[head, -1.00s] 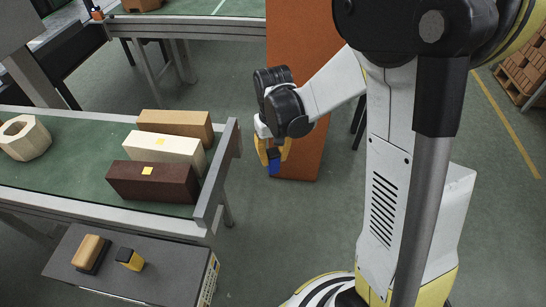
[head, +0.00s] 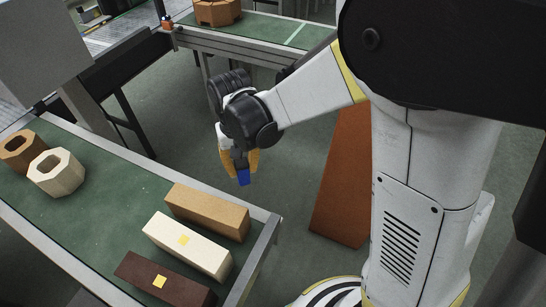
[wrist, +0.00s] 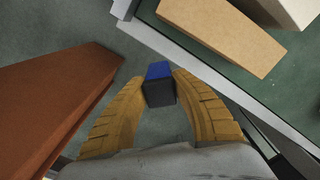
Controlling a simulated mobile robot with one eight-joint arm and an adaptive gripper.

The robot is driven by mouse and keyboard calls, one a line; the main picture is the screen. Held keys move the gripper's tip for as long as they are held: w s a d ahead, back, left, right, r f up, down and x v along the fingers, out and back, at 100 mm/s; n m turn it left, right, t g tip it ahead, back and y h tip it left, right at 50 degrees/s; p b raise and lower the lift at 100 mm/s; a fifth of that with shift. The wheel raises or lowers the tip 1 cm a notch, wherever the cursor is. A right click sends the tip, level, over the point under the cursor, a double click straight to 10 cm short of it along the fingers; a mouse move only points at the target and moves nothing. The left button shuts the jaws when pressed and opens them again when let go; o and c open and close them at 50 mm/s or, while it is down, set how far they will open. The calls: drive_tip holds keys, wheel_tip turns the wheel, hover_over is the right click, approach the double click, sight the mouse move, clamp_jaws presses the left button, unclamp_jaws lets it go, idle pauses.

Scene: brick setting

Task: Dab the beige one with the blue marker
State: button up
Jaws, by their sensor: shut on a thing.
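My gripper (head: 238,163) is shut on the blue marker (head: 243,177), a dark block with a blue end pointing down. In the wrist view, the marker (wrist: 160,88) sits between the yellow fingers. It hangs in the air beyond the conveyor edge, apart from the bricks. Three bricks lie side by side on the green belt: a plain tan brick (head: 207,210), a cream-beige brick (head: 187,248) with a yellow square on top, and a dark brown brick (head: 165,282) with a yellow square. The tan brick (wrist: 222,32) also shows in the wrist view, with part of the cream one.
Two hollow blocks, one cream (head: 56,174) and one brown (head: 20,150), stand at the belt's left. The conveyor's metal rim (head: 262,245) runs between marker and bricks. An orange-brown panel (head: 343,180) stands right of my gripper. A second conveyor (head: 265,30) is behind.

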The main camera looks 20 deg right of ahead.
drive_tip(key=s+a+r+p, duration=0.5)
drive_tip(key=a+r, duration=0.3)
drive_tip(key=a, duration=0.4)
drive_tip(key=shift+n, duration=0.3)
drive_tip(key=shift+w+d+f+b, duration=0.1)
drive_tip(key=shift+f+b, duration=1.05)
drive_tip(key=shift+f, duration=0.3)
drive_tip(key=shift+w+d+f+b, duration=0.1)
drive_tip(key=shift+f+b, duration=1)
drive_tip(key=shift+f, duration=0.35)
drive_tip(key=shift+s+f+b, duration=0.1)
drive_tip(key=shift+f+b, duration=0.45)
drive_tip(key=shift+b, duration=0.05)
drive_tip(key=shift+r, duration=0.15)
drive_tip(key=shift+c, duration=0.5)
wheel_tip(320, 180, up, 7)
drive_tip(key=p, duration=0.5)
